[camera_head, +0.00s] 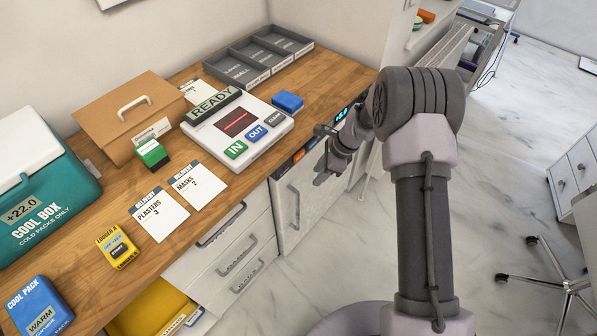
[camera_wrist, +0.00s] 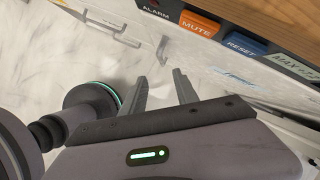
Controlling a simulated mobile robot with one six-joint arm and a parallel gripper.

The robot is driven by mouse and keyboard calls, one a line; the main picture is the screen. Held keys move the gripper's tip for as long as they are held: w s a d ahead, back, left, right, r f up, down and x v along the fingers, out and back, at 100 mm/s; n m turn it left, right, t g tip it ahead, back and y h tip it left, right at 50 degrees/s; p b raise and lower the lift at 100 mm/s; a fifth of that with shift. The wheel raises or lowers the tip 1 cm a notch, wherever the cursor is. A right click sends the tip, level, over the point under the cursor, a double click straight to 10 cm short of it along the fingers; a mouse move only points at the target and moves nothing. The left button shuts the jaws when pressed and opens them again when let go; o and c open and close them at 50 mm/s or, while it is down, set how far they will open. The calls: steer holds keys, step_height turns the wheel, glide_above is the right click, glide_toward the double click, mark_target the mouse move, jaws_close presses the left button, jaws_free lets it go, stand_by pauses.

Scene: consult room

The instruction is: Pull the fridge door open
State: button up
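The fridge is the white under-counter unit whose door (camera_head: 308,195) has a grey vertical bar handle (camera_head: 293,207) near its left edge. The door looks closed. My gripper (camera_head: 321,157) is in front of the upper part of the door, to the right of the handle and apart from it. In the wrist view my gripper (camera_wrist: 163,73) shows two spread fingers with nothing between them. A grey handle (camera_wrist: 112,30) shows ahead and to the left of the fingers there. The white door front with a pale blue label (camera_wrist: 238,76) lies to their right.
A control panel with an orange MUTE button (camera_wrist: 199,26) and a blue RESET button (camera_wrist: 241,45) runs above the door. The marble floor (camera_head: 355,245) before the fridge is clear.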

mark_target(298, 200)
steer(key=b+x, duration=0.6)
steer(key=x, duration=1.3)
steer(key=shift+d+f, duration=0.15)
steer(key=shift+f, duration=0.05)
steer(key=shift+c, duration=0.5)
jaws_close()
